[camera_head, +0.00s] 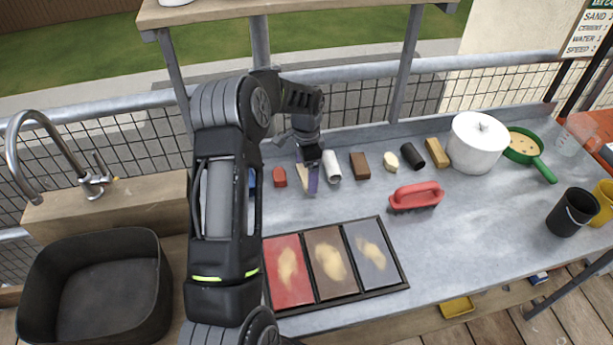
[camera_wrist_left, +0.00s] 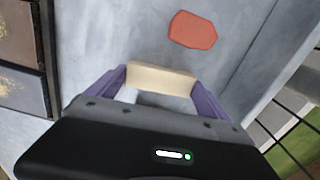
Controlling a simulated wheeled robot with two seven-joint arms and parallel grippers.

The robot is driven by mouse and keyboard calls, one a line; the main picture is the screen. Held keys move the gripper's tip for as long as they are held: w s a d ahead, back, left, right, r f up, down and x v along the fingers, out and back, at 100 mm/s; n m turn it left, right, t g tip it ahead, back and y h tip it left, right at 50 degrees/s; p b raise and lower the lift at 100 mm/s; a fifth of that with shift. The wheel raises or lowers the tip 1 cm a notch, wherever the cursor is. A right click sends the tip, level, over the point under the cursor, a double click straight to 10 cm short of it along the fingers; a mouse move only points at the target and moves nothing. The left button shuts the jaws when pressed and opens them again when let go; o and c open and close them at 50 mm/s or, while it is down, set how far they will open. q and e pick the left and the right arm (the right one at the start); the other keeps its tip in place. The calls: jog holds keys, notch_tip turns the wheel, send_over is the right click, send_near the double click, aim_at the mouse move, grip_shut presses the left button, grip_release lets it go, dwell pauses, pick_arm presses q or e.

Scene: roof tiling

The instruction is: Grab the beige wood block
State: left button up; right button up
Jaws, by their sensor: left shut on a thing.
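The beige wood block (camera_wrist_left: 160,78) spans the gap between the purple fingers of my left gripper (camera_wrist_left: 163,86) in the left wrist view. My left gripper is shut on it. In the head view my left gripper (camera_head: 308,182) points down over the back left of the grey worktop, and a thin strip of the beige block (camera_head: 302,180) shows at its fingers. I cannot tell whether the block touches the worktop. My right gripper is not in view.
A small red piece (camera_head: 280,177) lies left of the gripper. A white cylinder (camera_head: 331,167) and a brown block (camera_head: 360,166) stand to its right. A red-handled brush (camera_head: 416,196) and a three-panel tray (camera_head: 395,262) lie nearer. A white pot (camera_head: 477,146) stands at right.

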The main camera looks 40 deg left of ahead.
pick_arm(q)
jog(key=shift+r, duration=0.5)
notch_tip(320, 180, up, 9)
jog(key=b, duration=0.2)
jog(key=shift+d, duration=0.1)
